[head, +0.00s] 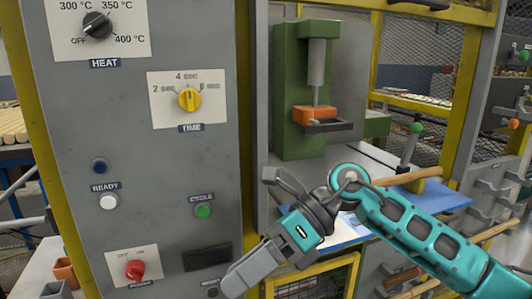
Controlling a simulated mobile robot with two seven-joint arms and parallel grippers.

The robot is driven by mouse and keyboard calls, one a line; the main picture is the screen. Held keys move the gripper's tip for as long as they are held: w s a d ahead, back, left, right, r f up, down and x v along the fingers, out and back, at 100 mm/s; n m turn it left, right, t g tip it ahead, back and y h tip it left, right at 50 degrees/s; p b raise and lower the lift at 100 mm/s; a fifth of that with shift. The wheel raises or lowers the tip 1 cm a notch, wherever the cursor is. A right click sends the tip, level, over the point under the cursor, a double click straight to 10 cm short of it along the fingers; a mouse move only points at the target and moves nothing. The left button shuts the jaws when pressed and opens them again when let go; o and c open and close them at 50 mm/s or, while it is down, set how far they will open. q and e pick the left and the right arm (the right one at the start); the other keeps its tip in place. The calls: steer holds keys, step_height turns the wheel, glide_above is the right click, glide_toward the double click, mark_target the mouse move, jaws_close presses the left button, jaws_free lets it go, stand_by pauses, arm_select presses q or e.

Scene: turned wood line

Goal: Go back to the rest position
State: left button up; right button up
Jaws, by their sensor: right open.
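My right gripper (254,230) is in the lower middle of the head view, in front of the lower right part of the grey control panel (140,170). Its jaws are open and I see nothing held between them. My teal right arm comes in from the lower right and bends near the front of the green press (292,95). The gripper appears close to the panel's right edge, below and right of the green cycle button (203,210); I cannot tell if it touches anything. My left gripper is not in view.
The panel carries a black heat knob (97,25), a yellow time knob (189,99) and a red switch (135,270). Behind my arm are a lever with a green knob (411,140), a wooden rod (408,177) and a blue surface (446,195). Yellow posts (462,100) frame the press.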

step_height(320, 180, up, 4)
steer(key=a+f+m+t+y+p, duration=0.15)
steer(key=m+t+y, duration=0.25)
steer(key=m+y, duration=0.65)
steer(key=w+d+f+m+t+h+p, duration=0.1)
steer(key=w+d+f+m+t+h, duration=0.35)
steer(key=m+t, duration=0.7)
steer(key=w+d+f+m+t+h, duration=0.1)
steer(key=d+f+m+t+h, duration=0.6)
steer(key=m, duration=0.8)
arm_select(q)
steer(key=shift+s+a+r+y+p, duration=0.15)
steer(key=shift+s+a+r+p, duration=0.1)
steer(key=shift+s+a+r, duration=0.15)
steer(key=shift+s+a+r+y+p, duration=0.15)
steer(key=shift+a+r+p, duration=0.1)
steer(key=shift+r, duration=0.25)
arm_select(e)
steer(key=s+d+f+m+g+h, duration=0.3)
steer(key=s+f, duration=0.4)
steer(key=f, duration=0.3)
steer(key=s+d+f+m+g+h, duration=0.3)
steer(key=s+d+f+m+h, duration=0.2)
steer(key=f, duration=0.5)
steer(key=s+d+m, duration=0.2)
steer(key=m, duration=0.1)
steer(key=shift+s+d+f, duration=0.15)
steer(key=shift+d+f, duration=0.15)
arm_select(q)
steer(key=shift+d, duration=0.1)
